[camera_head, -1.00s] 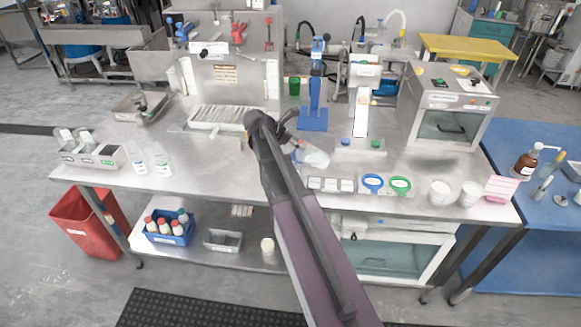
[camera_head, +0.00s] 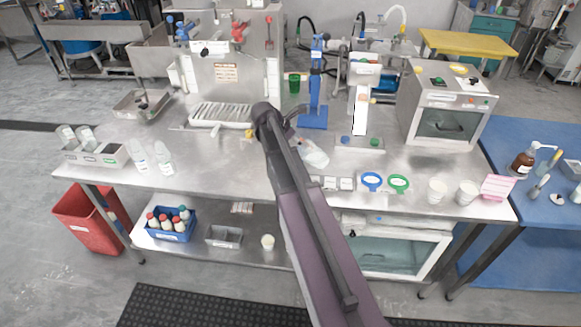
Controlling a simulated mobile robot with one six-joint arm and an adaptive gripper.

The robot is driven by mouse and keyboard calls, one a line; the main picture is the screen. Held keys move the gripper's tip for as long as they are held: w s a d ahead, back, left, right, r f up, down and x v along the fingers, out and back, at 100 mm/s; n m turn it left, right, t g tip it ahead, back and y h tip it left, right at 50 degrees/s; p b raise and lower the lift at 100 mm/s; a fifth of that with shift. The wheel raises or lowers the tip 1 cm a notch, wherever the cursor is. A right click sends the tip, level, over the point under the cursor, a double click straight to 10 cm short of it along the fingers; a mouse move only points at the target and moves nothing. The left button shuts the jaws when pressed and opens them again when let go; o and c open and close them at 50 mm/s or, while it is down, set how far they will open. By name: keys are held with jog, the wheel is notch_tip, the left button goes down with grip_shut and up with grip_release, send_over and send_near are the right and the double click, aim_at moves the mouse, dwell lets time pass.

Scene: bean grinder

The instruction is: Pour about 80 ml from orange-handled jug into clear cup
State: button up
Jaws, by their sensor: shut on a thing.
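A clear jug (camera_head: 313,153) shows just right of my arm, over the middle of the steel table, and looks tilted. Its orange handle is mostly hidden. My gripper (camera_head: 291,138) is at the jug's left side, shut on it, with its fingers largely behind my arm. Two pale cups stand at the table's right front, a left one (camera_head: 437,191) and a right one (camera_head: 467,193). I cannot tell whether either is the clear cup. The liquid level in the jug is too small to see.
A blue stand (camera_head: 314,100) rises behind the jug. The table's left middle is clear.

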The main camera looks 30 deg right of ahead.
jog(key=shift+d+r, duration=0.1)
jog(key=shift+r, duration=0.05)
jog(key=shift+d+r+y+p, duration=0.1)
jog(key=shift+r+y+p, duration=0.25)
jog(key=shift+p, duration=0.4)
jog(key=s+d+t+y+p, duration=0.1)
jog(key=d+y+p, duration=0.3)
jog(key=d+y, duration=0.2)
jog(key=shift+d+y, duration=0.4)
jog(key=shift+y, duration=0.35)
